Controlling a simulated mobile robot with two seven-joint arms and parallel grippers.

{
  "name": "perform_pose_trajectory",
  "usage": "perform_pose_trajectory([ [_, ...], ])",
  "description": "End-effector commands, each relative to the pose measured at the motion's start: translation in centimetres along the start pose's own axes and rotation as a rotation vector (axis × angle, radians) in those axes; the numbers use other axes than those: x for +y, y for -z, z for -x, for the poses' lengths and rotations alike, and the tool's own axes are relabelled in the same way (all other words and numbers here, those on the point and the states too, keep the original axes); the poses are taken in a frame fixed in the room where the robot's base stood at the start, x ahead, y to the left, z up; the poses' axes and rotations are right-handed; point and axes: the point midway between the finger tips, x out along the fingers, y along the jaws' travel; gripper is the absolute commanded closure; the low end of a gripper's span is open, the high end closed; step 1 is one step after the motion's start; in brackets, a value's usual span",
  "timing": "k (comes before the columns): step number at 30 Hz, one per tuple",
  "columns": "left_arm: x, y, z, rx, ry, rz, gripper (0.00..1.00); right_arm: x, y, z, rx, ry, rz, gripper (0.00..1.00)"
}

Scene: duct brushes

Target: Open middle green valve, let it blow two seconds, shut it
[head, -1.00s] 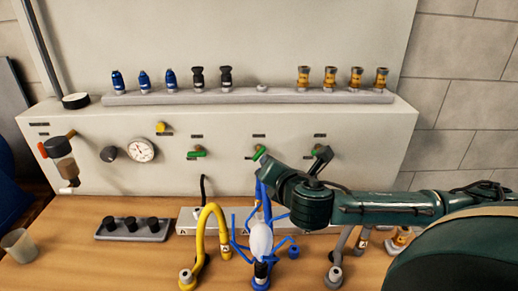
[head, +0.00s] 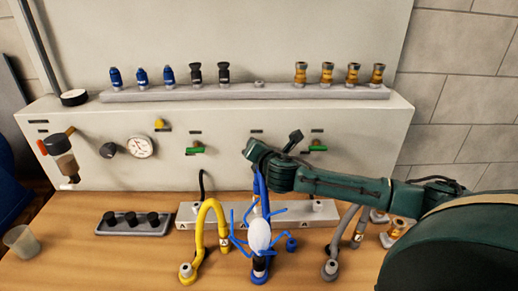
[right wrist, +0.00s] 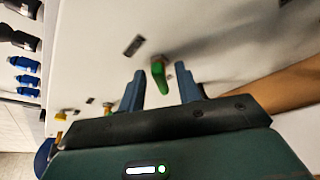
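A green valve handle (right wrist: 159,78) on a brass stem shows in the right wrist view, between the two blue-grey fingers of my right gripper (right wrist: 160,72). The fingers are open, with a gap on each side of the handle. In the head view my right gripper (head: 254,150) is at the panel front, under the middle label, and covers the middle green valve. The left green valve (head: 195,150) and right green valve (head: 314,149) show on either side. My left gripper is not in view.
A blue branching hose with a white bulb (head: 260,235) stands below my right gripper. A yellow hose (head: 202,230) and a grey hose (head: 341,240) stand beside it. A pressure gauge (head: 140,146) is on the panel. A shelf (head: 245,92) above holds several couplings.

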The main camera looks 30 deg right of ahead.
Motion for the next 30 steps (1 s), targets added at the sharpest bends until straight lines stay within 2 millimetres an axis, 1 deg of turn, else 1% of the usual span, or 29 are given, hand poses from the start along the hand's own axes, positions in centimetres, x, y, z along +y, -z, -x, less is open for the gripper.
perform_pose_trajectory([
  [3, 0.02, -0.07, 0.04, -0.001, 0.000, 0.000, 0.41, 0.00, 0.01, 0.02, 0.000, 0.000, 0.000, 0.66],
  [15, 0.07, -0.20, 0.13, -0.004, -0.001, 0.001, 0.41, -0.02, 0.00, 0.04, 0.000, 0.000, 0.000, 0.99],
  [25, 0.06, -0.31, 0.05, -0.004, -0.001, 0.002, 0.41, -0.11, 0.07, 0.03, 0.000, -0.004, -0.012, 1.00],
  [30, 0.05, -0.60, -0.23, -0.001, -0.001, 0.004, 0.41, -0.27, 0.19, -0.01, 0.001, -0.025, -0.063, 1.00],
])
